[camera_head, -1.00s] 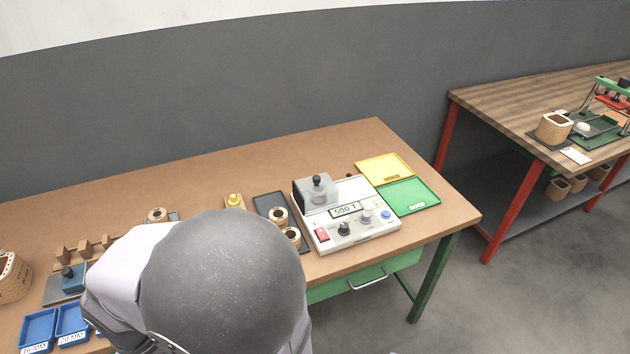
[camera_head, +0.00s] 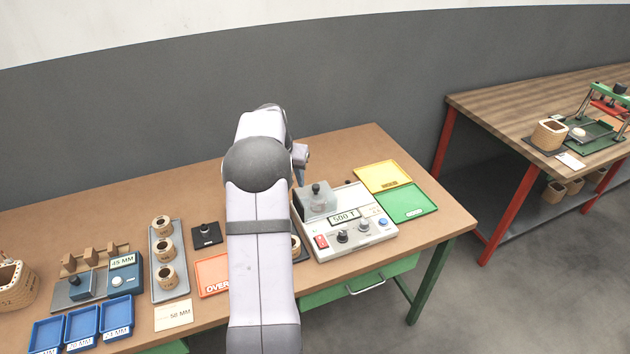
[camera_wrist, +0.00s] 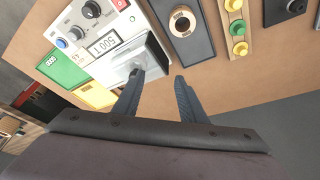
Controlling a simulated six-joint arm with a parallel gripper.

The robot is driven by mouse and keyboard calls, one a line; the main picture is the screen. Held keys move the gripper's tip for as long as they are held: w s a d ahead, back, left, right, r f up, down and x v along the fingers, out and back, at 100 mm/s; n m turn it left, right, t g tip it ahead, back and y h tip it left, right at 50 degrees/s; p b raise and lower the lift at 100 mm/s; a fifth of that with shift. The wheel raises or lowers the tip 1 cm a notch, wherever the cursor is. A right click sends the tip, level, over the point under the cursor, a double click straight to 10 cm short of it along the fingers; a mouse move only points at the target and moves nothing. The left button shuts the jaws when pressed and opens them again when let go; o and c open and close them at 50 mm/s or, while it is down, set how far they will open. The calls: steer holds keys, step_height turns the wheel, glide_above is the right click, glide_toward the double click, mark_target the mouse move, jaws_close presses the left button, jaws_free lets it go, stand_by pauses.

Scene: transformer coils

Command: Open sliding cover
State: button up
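In the head view my arm hides most of the gripper.
A yellow tray (camera_head: 382,176) and a green tray (camera_head: 408,203) lie right of the machine. A dark plate with a coil (camera_wrist: 182,22) and a strip of yellow and green pegs (camera_wrist: 237,28) stand beside it. Blue trays (camera_head: 82,322) are at the front left.

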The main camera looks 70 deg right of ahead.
steer(key=m, duration=0.1)
glide_toward(316, 186)
steer(key=f, duration=0.1)
steer(key=shift+p+x, duration=1.5)
steer(key=shift+x, duration=2.15)
steer(key=shift+w+d, duration=0.1)
steer(key=shift+d, duration=0.05)
